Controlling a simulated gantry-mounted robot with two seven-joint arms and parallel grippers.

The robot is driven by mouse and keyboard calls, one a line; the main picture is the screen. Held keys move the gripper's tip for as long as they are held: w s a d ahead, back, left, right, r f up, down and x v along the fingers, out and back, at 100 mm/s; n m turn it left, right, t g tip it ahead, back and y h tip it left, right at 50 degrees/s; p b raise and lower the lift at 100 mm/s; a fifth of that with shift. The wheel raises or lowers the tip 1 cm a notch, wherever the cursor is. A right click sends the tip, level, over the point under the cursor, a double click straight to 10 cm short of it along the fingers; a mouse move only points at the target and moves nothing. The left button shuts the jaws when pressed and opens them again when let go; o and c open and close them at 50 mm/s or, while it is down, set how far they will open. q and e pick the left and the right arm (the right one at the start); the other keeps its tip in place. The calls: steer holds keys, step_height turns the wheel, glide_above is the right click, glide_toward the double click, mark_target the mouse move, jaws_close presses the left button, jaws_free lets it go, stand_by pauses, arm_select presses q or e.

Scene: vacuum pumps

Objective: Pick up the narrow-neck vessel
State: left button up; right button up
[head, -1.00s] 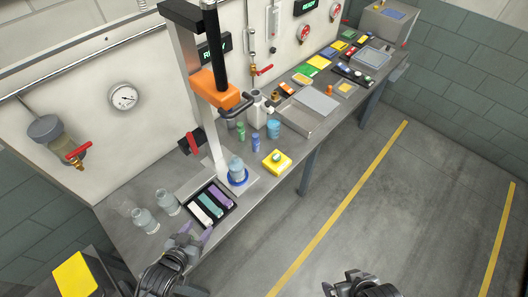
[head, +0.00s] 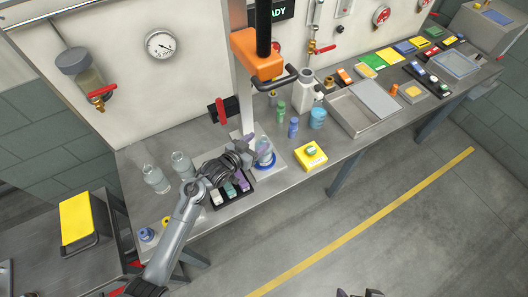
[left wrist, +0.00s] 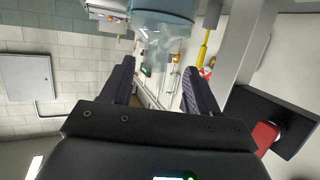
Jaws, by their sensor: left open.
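A clear glass vessel (head: 265,152) stands upright on a blue ring at the base of the stand. Two more clear glass vessels, one at the far left (head: 155,179) and one beside it (head: 181,164), stand on the bench. My left gripper (head: 251,148) is open just left of the vessel on the ring, partly covering it. In the left wrist view, a clear bluish vessel (left wrist: 163,32) shows beyond and between the spread fingers; contact cannot be told. My right gripper (head: 360,293) only just shows at the bottom edge, its jaws unclear.
A black tray (head: 233,198) with coloured pieces lies in front of the gripper.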

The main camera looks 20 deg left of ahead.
arm_select(q)
steer(key=shift+d+x, duration=0.15)
steer(key=shift+x, duration=1.25)
steer(key=shift+d+x, duration=0.15)
steer(key=shift+x, duration=1.2)
steer(key=shift+s, duration=0.15)
steer(key=shift+c, duration=0.3)
jaws_close()
steer(key=shift+r, duration=0.1)
